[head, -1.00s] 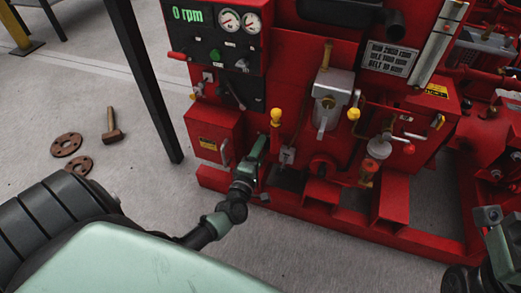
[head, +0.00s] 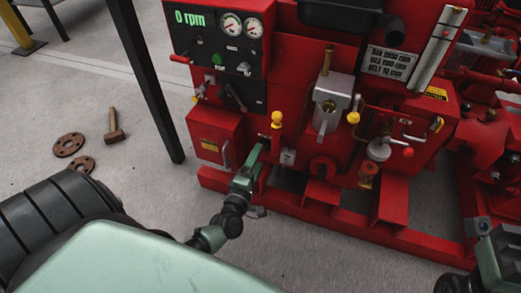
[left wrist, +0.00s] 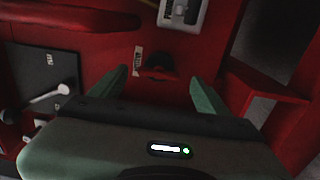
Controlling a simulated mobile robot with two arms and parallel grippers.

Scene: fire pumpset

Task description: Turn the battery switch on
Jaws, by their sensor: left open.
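In the left wrist view, a dark red and black knob (left wrist: 160,68), which looks like the battery switch, sits on the red panel with a small pale label (left wrist: 138,62) beside it. It appears between the two green fingers of my left gripper (left wrist: 158,88). The fingers are spread and I see no contact with the knob. In the head view my left gripper (head: 256,160) is at the front of the red pumpset (head: 330,150) and hides the knob. My right arm's green end (head: 500,255) shows at the right edge; its fingers are not visible.
A black panel with a lever (head: 240,95) is above, and a red box (head: 216,138) is to the left.

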